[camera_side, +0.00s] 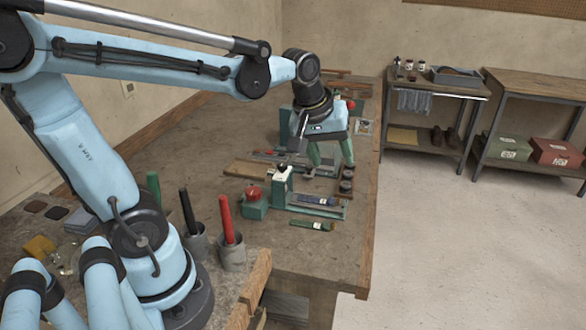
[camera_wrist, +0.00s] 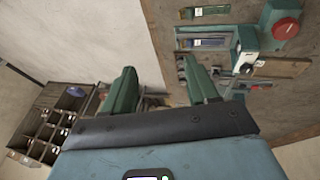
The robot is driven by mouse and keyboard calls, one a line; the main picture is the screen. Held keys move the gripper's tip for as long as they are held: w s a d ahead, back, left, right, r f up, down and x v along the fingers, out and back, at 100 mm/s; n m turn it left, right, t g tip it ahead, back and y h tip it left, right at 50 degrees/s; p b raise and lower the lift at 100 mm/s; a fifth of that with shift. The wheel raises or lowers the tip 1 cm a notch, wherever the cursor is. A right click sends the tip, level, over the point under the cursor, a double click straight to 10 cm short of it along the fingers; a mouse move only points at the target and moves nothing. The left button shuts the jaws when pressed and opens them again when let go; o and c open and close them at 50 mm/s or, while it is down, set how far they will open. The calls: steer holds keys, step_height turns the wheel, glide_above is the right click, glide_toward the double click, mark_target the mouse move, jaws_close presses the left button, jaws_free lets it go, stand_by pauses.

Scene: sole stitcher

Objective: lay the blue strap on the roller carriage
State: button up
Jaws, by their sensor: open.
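The blue strap (camera_side: 318,201) lies lengthwise on a low teal-framed carriage (camera_side: 334,213) at the front of the bench machine. In the wrist view the blue strap (camera_wrist: 208,43) is at the upper right, flat within the carriage frame. The rollers are too small to make out. My gripper (camera_side: 331,158) hangs over the bench behind the carriage, apart from the strap, with its green fingers spread. In the wrist view the gripper (camera_wrist: 161,76) is open, with nothing visible between the fingers.
A green strap (camera_side: 312,225) lies on the bench in front of the carriage. A teal box with a red knob (camera_side: 254,194) stands left of it. Small dark round parts (camera_side: 346,180) sit at the right. Cups with coloured handles (camera_side: 231,245) stand nearer. The front right bench is clear.

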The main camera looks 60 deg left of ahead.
steer(key=s+d+f+m+t, duration=0.2)
steer(key=s+d+m, duration=0.2)
steer(key=s+m, duration=0.3)
steer(key=shift+m+h, duration=0.3)
steer(key=shift+m, duration=0.8)
